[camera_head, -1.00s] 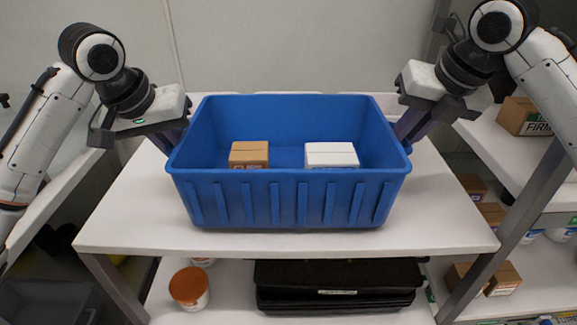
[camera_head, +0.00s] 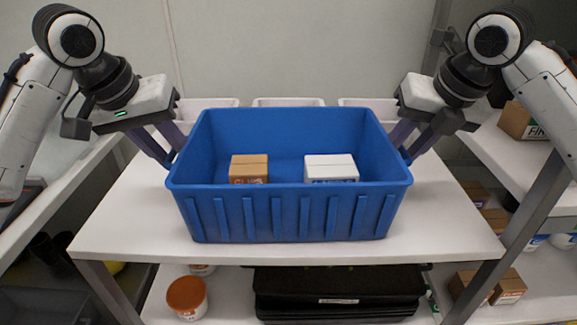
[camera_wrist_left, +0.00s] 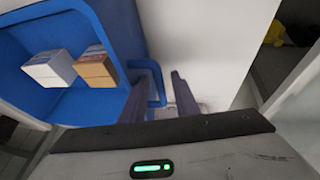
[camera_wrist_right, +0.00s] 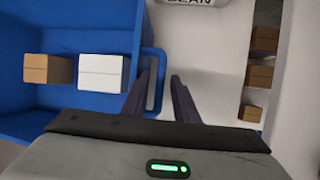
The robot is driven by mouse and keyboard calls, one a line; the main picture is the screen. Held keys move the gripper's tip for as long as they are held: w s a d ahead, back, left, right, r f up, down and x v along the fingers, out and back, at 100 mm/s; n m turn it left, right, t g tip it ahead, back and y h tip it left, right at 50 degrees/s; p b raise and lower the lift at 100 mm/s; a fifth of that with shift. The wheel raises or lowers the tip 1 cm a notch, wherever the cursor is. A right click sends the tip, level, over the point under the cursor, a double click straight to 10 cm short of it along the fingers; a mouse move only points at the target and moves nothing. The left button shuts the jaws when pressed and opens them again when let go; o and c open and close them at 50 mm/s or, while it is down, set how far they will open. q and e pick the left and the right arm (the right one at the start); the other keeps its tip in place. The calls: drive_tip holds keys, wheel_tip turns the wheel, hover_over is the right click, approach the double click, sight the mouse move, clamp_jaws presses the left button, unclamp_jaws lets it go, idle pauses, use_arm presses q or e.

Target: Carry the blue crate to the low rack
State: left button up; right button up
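The blue crate (camera_head: 290,213) stands upright on the white top shelf of a rack (camera_head: 430,225) in the head view. It holds a brown box (camera_head: 249,168) and a white box (camera_head: 331,168). My left gripper (camera_head: 172,155) is at the crate's left side. In the left wrist view its fingers (camera_wrist_left: 160,97) are apart, with the crate's blue end handle (camera_wrist_left: 156,78) between or just beyond them. My right gripper (camera_head: 408,148) is at the right side. In the right wrist view its fingers (camera_wrist_right: 158,95) are also apart about the other handle (camera_wrist_right: 152,65). Finger contact with the handles cannot be told.
White bins (camera_head: 288,102) line the back of the shelf behind the crate. Below are black trays (camera_head: 338,285) and an orange-lidded tub (camera_head: 187,297). A right-hand rack (camera_head: 510,160) holds several cartons. Bare shelf shows left and right of the crate.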

drive_tip(key=shift+r, duration=0.1)
use_arm(q)
drive_tip(key=v, duration=0.3)
drive_tip(key=shift+s+a+r, duration=0.1)
drive_tip(key=shift+s+r, duration=0.05)
drive_tip(key=shift+r, duration=0.1)
use_arm(e)
drive_tip(key=v, duration=1.2)
